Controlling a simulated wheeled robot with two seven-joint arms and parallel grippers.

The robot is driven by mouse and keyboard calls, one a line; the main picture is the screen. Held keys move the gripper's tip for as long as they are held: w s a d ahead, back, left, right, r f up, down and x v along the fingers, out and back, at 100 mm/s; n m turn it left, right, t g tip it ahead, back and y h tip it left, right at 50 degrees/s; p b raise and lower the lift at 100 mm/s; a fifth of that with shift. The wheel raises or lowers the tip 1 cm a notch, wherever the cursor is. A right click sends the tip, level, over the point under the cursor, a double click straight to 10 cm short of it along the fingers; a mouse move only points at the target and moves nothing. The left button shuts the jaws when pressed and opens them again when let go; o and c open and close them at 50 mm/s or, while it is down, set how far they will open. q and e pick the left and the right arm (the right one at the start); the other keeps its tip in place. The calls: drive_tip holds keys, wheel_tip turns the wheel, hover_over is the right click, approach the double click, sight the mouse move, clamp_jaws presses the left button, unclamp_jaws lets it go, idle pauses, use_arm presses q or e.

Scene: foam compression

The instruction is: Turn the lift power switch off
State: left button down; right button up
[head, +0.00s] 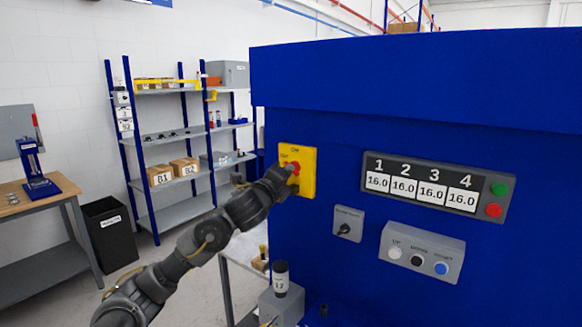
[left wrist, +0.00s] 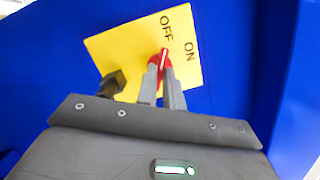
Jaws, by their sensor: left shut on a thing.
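The lift power switch is a yellow plate (head: 308,172) on the blue machine's front, with a red handle (head: 294,167) and the labels ON and OFF. In the left wrist view the yellow plate (left wrist: 120,50) fills the upper middle, and the red handle (left wrist: 163,58) sits between my fingertips. Its white mark points near the OFF and ON labels; I cannot tell exactly which position it is in. My left gripper (left wrist: 163,80) is shut on the red handle; it also shows in the head view (head: 286,176). Its fingers hide part of the handle. My right gripper is not in view.
The blue machine (head: 420,75) fills the right side. It carries a grey display panel (head: 440,184) with green and red buttons, a small selector switch (head: 347,224) and a button box (head: 421,253). A dark block (left wrist: 112,83) is beside my fingers. Shelves (head: 180,210) stand behind.

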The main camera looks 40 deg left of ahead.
use_arm(q)
drive_tip(key=shift+r+n+g+p, duration=0.15)
drive_tip(key=shift+n+g+p, duration=0.05)
drive_tip(key=shift+n+p, duration=1)
drive_tip(key=shift+r+n+g+p, duration=0.1)
drive_tip(key=shift+n+g+p, duration=0.1)
drive_tip(key=shift+n+p, duration=1)
drive_tip(key=shift+f+n+p, duration=0.1)
drive_tip(key=shift+n+p, duration=0.6)
drive_tip(key=shift+p, duration=0.5)
drive_tip(key=c, duration=0.8)
unclamp_jaws()
drive_tip(key=shift+o, duration=0.2)
drive_tip(key=shift+s, duration=0.15)
